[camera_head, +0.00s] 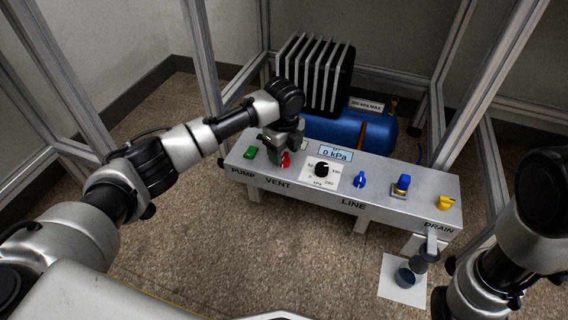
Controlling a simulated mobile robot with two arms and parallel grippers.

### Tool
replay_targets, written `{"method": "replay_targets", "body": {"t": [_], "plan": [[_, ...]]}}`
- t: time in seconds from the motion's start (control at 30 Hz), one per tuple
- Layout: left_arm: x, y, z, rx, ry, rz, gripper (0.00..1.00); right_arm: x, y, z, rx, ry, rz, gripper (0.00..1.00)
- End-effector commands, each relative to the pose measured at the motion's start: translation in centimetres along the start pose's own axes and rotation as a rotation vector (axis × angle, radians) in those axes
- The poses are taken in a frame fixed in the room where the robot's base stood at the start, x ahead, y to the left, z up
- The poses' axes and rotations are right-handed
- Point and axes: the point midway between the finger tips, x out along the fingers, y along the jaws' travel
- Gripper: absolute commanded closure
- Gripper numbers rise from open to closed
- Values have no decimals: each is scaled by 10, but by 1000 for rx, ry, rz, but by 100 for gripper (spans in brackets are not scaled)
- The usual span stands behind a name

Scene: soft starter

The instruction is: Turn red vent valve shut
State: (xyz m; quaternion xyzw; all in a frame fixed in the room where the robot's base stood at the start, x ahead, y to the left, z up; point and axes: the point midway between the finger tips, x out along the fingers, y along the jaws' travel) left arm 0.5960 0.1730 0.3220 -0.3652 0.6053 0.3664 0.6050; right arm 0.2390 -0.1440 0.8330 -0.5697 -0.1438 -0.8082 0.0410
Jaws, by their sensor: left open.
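The red vent valve (286,160) is a small red knob on top of the grey panel (408,206), above the word VENT. My left gripper (282,150) is at the valve, reaching down from above. It is open, and it hides part of the valve. I cannot tell whether its fingers touch the knob. My right arm is at the lower right, and its gripper is hard to make out near the drain end of the panel.
Left to right, the panel carries a green pump switch (250,152), a black dial (322,170), a display reading 0 kPa (335,153), two blue controls (359,179) and a yellow drain valve (445,203). A blue tank (340,130) stands behind. Metal frame posts surround the panel.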

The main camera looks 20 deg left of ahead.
Motion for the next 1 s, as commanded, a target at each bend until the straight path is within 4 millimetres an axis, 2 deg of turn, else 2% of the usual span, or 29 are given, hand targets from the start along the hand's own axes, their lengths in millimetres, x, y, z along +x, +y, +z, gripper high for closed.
{"method": "replay_targets", "body": {"t": [0.03, 0.2, 0.57, 0.8, 1.0], "plan": [[12, 0, 0, 0, 0, 0, 43, -7, -2, -4, -1, 5, -2, 43], [24, 0, 0, 0, 1, -2, 43, -10, -4, -8, -2, 14, -5, 43], [25, 0, 0, 0, 0, -1, 43, -9, -4, -8, -2, 16, -7, 43], [25, 0, 0, -1, 0, -1, 80, -9, -4, -9, -2, 16, -7, 43], [24, 0, 0, -8, 1, 0, 82, -5, -3, -8, -2, 16, -7, 43]]}}
